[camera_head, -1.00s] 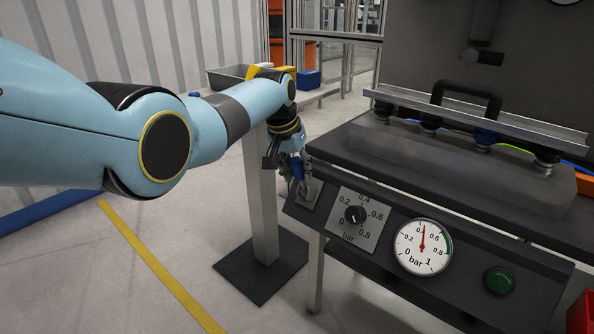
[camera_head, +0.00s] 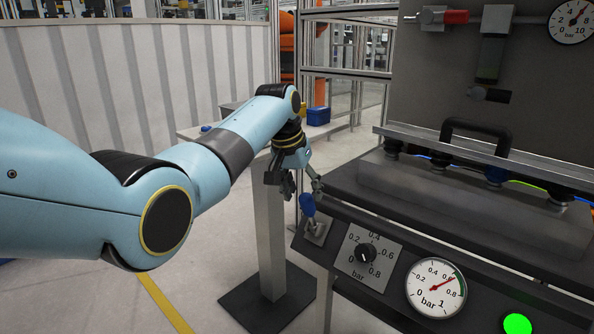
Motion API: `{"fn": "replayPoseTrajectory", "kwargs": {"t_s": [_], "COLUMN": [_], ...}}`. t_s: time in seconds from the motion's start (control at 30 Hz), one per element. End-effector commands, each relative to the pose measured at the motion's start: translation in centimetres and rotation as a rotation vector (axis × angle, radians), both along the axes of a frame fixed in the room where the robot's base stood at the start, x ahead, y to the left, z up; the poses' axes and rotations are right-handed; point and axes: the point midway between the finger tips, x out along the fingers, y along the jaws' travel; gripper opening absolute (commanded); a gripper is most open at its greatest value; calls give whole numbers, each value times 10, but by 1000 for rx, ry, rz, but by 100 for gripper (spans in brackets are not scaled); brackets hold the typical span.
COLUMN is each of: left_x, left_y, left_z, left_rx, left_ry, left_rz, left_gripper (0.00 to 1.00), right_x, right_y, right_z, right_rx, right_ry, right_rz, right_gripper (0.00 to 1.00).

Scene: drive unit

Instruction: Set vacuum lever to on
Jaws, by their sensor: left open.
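The vacuum lever (camera_head: 308,206) has a blue handle and stands up on a small grey plate (camera_head: 317,232) at the left end of the dark control panel. My left gripper (camera_head: 302,189) is open, just above and behind the lever's blue handle. A finger lies on each side of the handle's top in the picture; I cannot tell whether they touch it. The vacuum gauge (camera_head: 436,288) has its red needle near 0.7 to 0.8. The round green lamp (camera_head: 517,324) is lit brightly. My right gripper is not in view.
A knob (camera_head: 366,253) with a bar scale sits right of the lever. Above the panel, a metal bar with a black handle (camera_head: 476,134) and suction cups rests on a dark block. A grey post (camera_head: 271,230) stands left of the panel. The floor further left is clear.

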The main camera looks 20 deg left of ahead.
Motion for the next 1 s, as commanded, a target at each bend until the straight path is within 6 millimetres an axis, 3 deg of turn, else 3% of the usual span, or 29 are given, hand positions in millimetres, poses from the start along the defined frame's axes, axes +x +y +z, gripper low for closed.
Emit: {"fn": "replayPoseTrajectory", "kwargs": {"t_s": [0.2, 0.4, 0.87, 1.0], "left_x": [-14, -20, -21, -30], "left_y": [6, 7, 8, 8], "left_z": [43, 60, 62, 46], "left_rx": [1, 1, 0, 1], "left_ry": [-3, 1, 2, 28], "left_rz": [1, 0, 0, 0], "left_gripper": [54, 54, 54, 54], "right_x": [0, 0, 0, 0], "right_y": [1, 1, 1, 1], "right_z": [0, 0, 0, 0], "right_rx": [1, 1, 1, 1], "right_ry": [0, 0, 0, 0], "right_rz": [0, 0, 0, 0], "right_gripper": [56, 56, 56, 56]}}
